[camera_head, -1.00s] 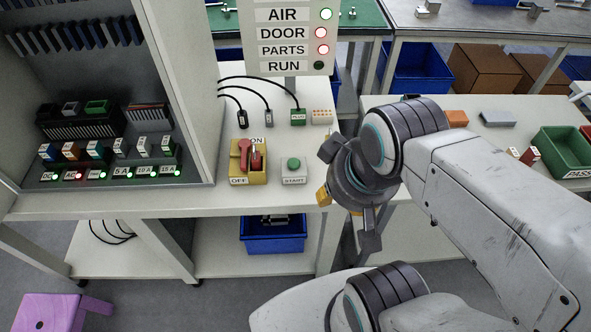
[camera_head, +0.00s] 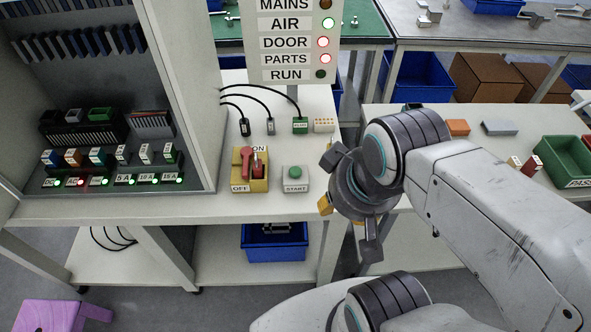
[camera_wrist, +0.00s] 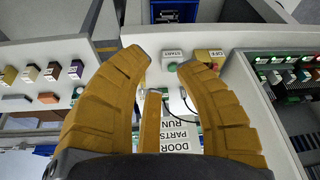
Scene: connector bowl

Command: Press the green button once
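The green button (camera_head: 295,172) sits on a small grey box labelled START on the white bench, right of a yellow switch box. It also shows in the wrist view (camera_wrist: 172,67), between the fingertips and close to the right one in the picture. My gripper (camera_wrist: 160,63) has yellow-orange fingers spread apart with nothing between them. In the head view only bits of its yellow fingers (camera_head: 325,204) show beside my wrist, to the right of and below the START box. I see no contact with the button.
The yellow box (camera_head: 250,184) has a red rotary handle between OFF and ON. Behind stands a status board (camera_head: 291,50) with AIR lit green, DOOR and PARTS red, RUN dark. Cables run to plugs (camera_head: 300,125) behind the button. A cabinet (camera_head: 95,60) stands left.

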